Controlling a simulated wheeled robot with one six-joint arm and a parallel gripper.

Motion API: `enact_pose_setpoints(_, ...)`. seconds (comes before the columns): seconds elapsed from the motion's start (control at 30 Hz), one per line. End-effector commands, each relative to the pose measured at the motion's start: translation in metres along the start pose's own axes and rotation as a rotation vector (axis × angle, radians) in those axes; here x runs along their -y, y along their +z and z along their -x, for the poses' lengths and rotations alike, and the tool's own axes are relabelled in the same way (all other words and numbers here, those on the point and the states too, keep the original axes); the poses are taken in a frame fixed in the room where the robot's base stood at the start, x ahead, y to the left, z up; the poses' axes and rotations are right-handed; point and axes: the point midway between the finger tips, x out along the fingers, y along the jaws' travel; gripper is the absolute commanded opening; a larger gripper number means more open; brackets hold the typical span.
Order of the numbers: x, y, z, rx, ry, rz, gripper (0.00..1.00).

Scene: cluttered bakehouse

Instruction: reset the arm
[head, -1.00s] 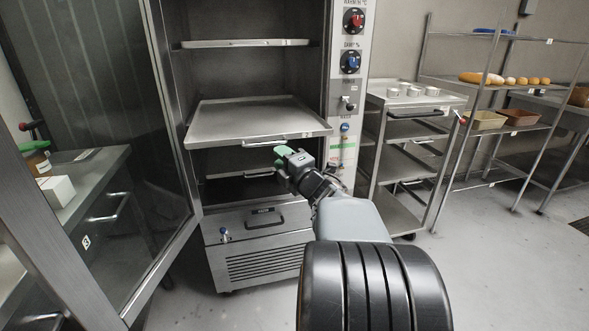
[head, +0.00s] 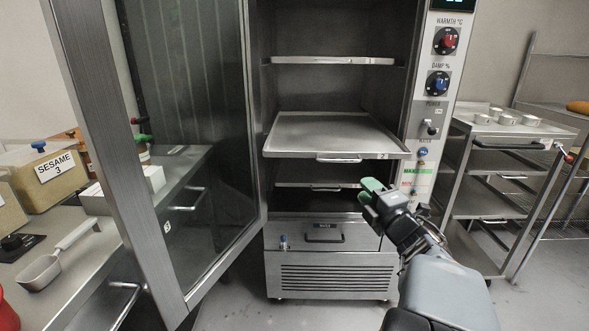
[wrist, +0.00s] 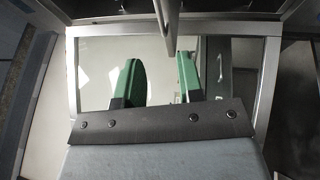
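My gripper (head: 370,188) is in front of the proofing cabinet, just below and right of the front edge of a pulled-out tray (head: 325,132). In the wrist view its two green fingers (wrist: 160,80) stand apart with nothing between them, so it is open and empty. A metal bar (wrist: 167,22) crosses the top of the wrist view near the fingertips; I cannot tell whether it touches them. My arm reaches up from the bottom right of the head view.
The glass cabinet door (head: 190,130) stands open at left. A bench at far left holds a SESAME bin (head: 50,172) and a scoop (head: 50,262). A rack (head: 470,190) with several white cups (head: 505,119) stands at right. Floor in front of the cabinet is clear.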

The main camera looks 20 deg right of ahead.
Motion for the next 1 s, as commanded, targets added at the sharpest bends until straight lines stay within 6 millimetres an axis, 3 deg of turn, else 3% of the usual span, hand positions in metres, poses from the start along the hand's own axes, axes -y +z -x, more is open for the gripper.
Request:
enact_pose_setpoints(0.13,-0.003,-0.001,-0.002,0.005,-0.003,-0.007,0.34)
enact_pose_setpoints(0.27,-0.017,-0.003,-0.013,0.061,-0.037,-0.080,0.34)
enact_pose_setpoints(0.43,-0.046,-0.017,-0.033,0.244,-0.161,-0.348,0.34)
enact_pose_setpoints(0.57,-0.057,-0.043,-0.034,0.421,-0.316,-0.635,0.34)
enact_pose_setpoints(0.67,-0.060,-0.073,-0.022,0.547,-0.465,-0.843,0.34)
enact_pose_setpoints(0.8,-0.065,-0.121,0.008,0.716,-0.691,-1.072,0.34)
enact_pose_setpoints(1.0,-0.076,-0.181,0.058,0.901,-0.987,-1.252,0.34)
